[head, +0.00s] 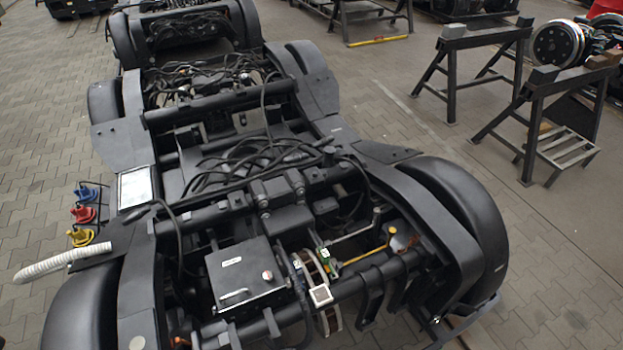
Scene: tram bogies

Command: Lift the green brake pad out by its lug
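A small green piece (323,254), which looks like the brake pad, sits among the brake parts at the near end of the dark bogie (137,290). It is beside a brown and silver disc-like part (307,268). Its lug is too small to make out. A pale grey block (320,295) sits just below it on the disc part. A pale bent rod (352,234) and a yellow bar (365,256) lie to its right. Neither of my grippers shows in the head view.
A dark box with a handle (245,278) lies left of the disc. Black cables (265,160) cross the bogie's middle. Blue (87,193), red (82,213) and yellow (80,237) fittings and a white ribbed hose (60,262) are at left. Trestles (535,120) stand at right; paved floor between is clear.

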